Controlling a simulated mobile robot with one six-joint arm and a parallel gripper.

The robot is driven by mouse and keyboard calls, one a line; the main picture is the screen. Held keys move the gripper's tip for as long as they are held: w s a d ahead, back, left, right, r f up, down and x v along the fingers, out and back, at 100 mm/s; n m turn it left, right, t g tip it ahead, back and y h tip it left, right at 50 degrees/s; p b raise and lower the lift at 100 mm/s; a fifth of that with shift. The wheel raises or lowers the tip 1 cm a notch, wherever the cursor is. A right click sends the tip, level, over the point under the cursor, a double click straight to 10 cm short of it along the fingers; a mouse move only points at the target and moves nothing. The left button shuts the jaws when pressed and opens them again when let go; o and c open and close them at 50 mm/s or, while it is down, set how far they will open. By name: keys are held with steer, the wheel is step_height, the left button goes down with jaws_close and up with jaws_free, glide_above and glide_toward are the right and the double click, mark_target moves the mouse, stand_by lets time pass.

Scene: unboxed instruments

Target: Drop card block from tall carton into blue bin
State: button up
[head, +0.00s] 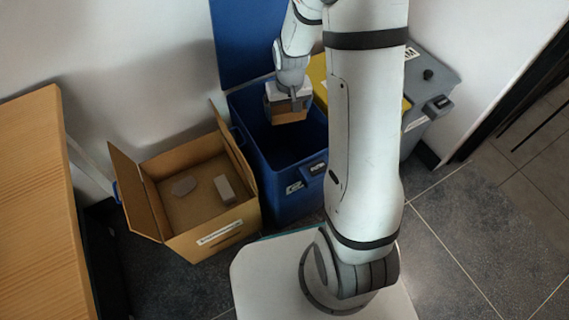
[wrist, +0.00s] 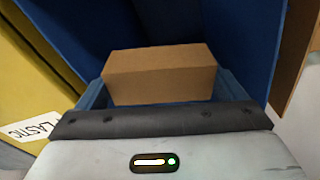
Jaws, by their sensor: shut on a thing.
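My gripper (head: 290,103) is shut on a brown card block (head: 290,116) and holds it over the open mouth of the blue bin (head: 284,190). In the wrist view the card block (wrist: 160,74) sits between the fingers, with the dark blue bin walls (wrist: 243,40) around and beyond it. The tall carton (head: 205,241) stands open to the left of the bin. Inside it lie a grey rounded piece (head: 183,186) and a light grey block (head: 225,189). The bin's floor is in shadow.
A yellow-lidded bin (head: 319,80) stands right of the blue bin, partly behind my arm; its label shows in the wrist view (wrist: 32,127). A grey bin (head: 430,88) is further right. A wooden table (head: 40,200) is at left. The tiled floor at right is clear.

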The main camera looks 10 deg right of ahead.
steer(key=o, duration=0.7)
steer(key=r+p, duration=0.1)
steer(key=r, duration=0.1)
steer(key=r+p, duration=0.1)
steer(key=r, duration=0.2)
steer(key=s+r+p, duration=0.1)
steer(key=r, duration=0.1)
steer(key=shift+r+p, duration=0.3)
steer(key=shift+r, duration=0.1)
steer(key=shift+t, duration=0.6)
steer(key=s+p+v, duration=0.2)
steer(key=p+v, duration=0.8)
steer(key=v, duration=0.6)
steer(key=s+f+p+v, duration=0.1)
steer(key=s+p+v, duration=0.2)
steer(key=p+v, duration=0.8)
steer(key=s+p+v, duration=0.2)
steer(key=p+v, duration=0.8)
steer(key=v, duration=1.1)
steer(key=shift+s+a, duration=0.3)
steer(key=shift+a, duration=0.05)
steer(key=shift+s+r+p, duration=0.25)
steer(key=shift+s+p, duration=0.1)
steer(key=shift+p, duration=0.05)
steer(key=shift+c, duration=0.2)
